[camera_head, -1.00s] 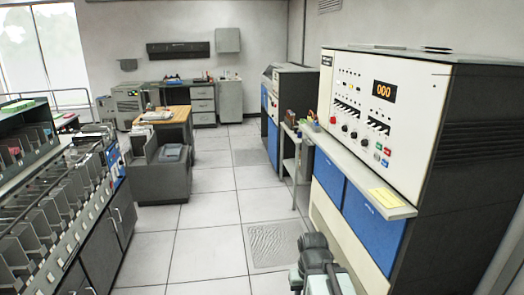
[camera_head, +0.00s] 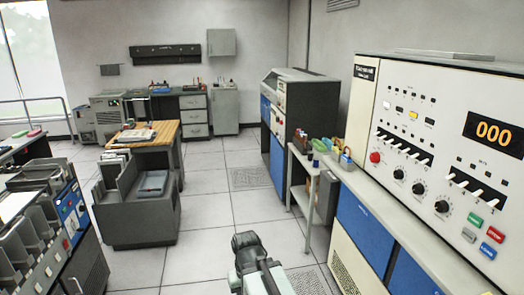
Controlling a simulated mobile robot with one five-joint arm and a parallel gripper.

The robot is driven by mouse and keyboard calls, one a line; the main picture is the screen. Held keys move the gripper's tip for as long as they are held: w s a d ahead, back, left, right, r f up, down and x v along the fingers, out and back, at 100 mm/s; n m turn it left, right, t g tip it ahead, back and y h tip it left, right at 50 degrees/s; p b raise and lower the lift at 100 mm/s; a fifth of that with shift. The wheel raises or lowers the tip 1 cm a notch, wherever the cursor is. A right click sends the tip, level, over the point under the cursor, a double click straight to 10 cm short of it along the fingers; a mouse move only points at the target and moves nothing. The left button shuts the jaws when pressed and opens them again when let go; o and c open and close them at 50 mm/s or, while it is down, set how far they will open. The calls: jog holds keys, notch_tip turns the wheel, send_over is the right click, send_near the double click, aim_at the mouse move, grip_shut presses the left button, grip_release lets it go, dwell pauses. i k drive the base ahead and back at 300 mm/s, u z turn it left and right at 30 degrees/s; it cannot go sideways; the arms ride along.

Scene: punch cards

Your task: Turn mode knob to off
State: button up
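A white control panel (camera_head: 450,130) stands at the right on a grey and blue console. Three black round knobs sit in a slanting row on its lower part: the left knob (camera_head: 398,174), the middle knob (camera_head: 419,188) and the right knob (camera_head: 442,206). Their labels and pointer positions are too small to read, so I cannot tell which is the mode knob. Part of my own arm shows at the bottom middle, apart from the panel. My gripper's fingers do not show.
The panel also has toggle switches, a red button (camera_head: 375,157), coloured keys and an orange display (camera_head: 493,132) reading 000. A grey ledge (camera_head: 395,215) juts out below it. A small side table (camera_head: 310,175) stands beyond. The tiled floor (camera_head: 205,240) is clear at centre-left.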

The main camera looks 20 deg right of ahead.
aim_at(374, 157)
jog(key=u, duration=0.1)
jog(key=i, duration=1.7)
jog(key=u, duration=0.1)
